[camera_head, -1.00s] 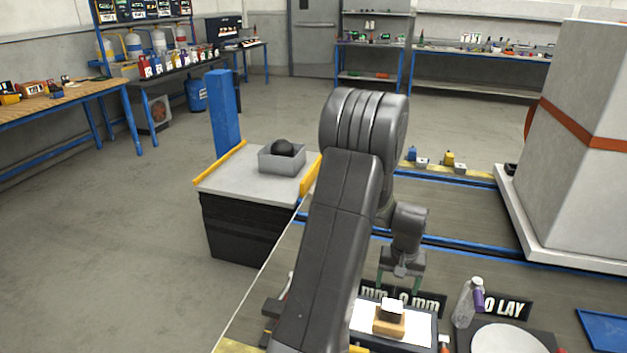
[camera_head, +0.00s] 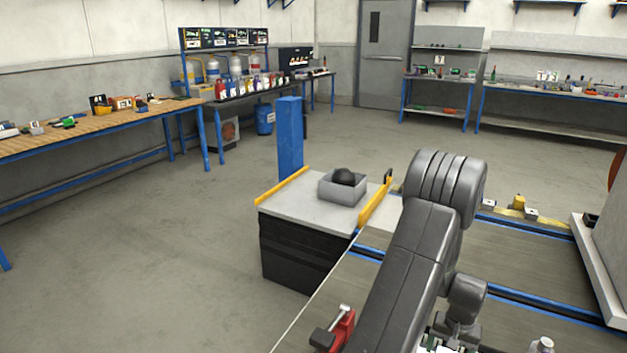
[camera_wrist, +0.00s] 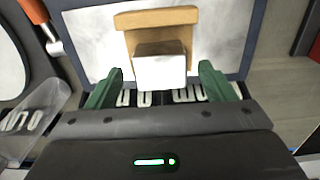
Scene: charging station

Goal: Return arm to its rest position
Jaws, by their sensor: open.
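My gripper (camera_wrist: 165,88) is open in the wrist view, its two green fingers spread apart. Ahead of and between the fingertips is a white-faced block (camera_wrist: 160,72) in front of a tan wooden piece (camera_wrist: 156,18) on a white panel with a dark border (camera_wrist: 88,52). I cannot tell a contact between fingers and block. In the head view my arm (camera_head: 408,270) is bent at the right, its wrist reaching down to the lower edge, and the gripper's fingers are out of that view.
A clear bottle (camera_wrist: 45,108) lies left of the gripper in the wrist view. In the head view a red clamp (camera_head: 343,330) is beside my arm. A grey bin (camera_head: 342,190) with a dark round object stands on a cart beyond. The floor at left is clear.

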